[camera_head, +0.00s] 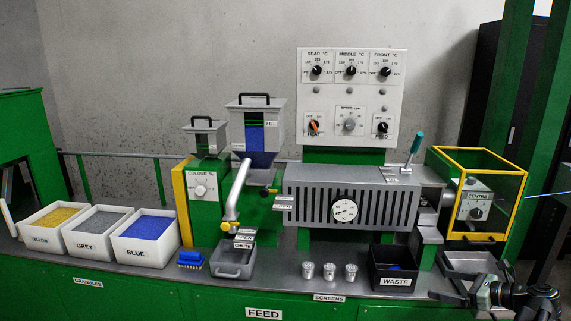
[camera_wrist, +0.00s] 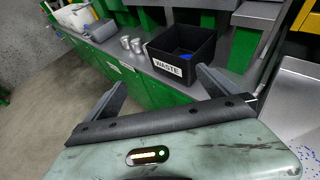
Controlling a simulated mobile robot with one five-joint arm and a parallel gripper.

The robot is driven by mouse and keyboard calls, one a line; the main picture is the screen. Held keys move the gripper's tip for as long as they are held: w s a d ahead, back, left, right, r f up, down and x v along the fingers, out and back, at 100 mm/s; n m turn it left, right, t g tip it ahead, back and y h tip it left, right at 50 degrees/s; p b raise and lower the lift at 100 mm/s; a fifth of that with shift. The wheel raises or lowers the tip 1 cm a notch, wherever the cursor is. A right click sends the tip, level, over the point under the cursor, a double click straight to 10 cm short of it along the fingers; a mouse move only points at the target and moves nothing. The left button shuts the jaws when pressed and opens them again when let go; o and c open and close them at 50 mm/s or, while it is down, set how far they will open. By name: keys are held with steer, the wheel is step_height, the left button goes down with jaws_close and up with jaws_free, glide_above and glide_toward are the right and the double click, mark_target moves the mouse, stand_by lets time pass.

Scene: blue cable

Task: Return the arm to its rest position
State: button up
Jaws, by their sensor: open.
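My gripper (camera_head: 470,287) is at the lower right of the head view, in front of the bench edge and to the right of the waste bin. Its two dark fingers are apart and empty. In the wrist view my gripper (camera_wrist: 158,92) shows the same two spread fingers with nothing between them. The black waste bin (camera_wrist: 160,66) lies beyond the fingertips there, apart from them. In the head view the waste bin (camera_head: 395,282) holds a little blue material. Part of my arm is cut off by the lower right picture edge.
Three metal screens (camera_head: 329,271) stand left of the waste bin. A metal tray (camera_head: 470,262) lies just behind my gripper, under the yellow-framed guard (camera_head: 511,203). White granule bins (camera_head: 147,238) stand far left. The floor (camera_wrist: 50,110) in front of the bench is clear.

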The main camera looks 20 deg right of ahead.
steer(key=w+a+n+g+y, duration=0.35)
steer(key=w+a, duration=0.85)
steer(key=a, duration=0.5)
steer(key=w+a+f+n+g, duration=0.2)
steer(key=a, duration=0.8)
steer(key=w+a+f+n+g, duration=0.2)
steer(key=w+a+f+n, duration=0.1)
steer(key=a, duration=0.7)
steer(key=s+a+f+n+g+h, duration=0.3)
steer(key=s+a+f+n, duration=0.15)
steer(key=a+n, duration=0.35)
steer(key=s+a+f+n+g+h, duration=0.25)
steer(key=a+f+n, duration=0.25)
steer(key=a+n, duration=0.3)
steer(key=s+d+n+h, duration=0.2)
steer(key=d+n+h, duration=0.2)
steer(key=d+n, duration=0.15)
step_height(320, 180, up, 21)
steer(key=n+p, duration=0.1)
steer(key=p, duration=2)
steer(key=shift+w+a+r+t+p, duration=0.2)
steer(key=shift+a+t+p, duration=0.1)
steer(key=shift+p, duration=0.1)
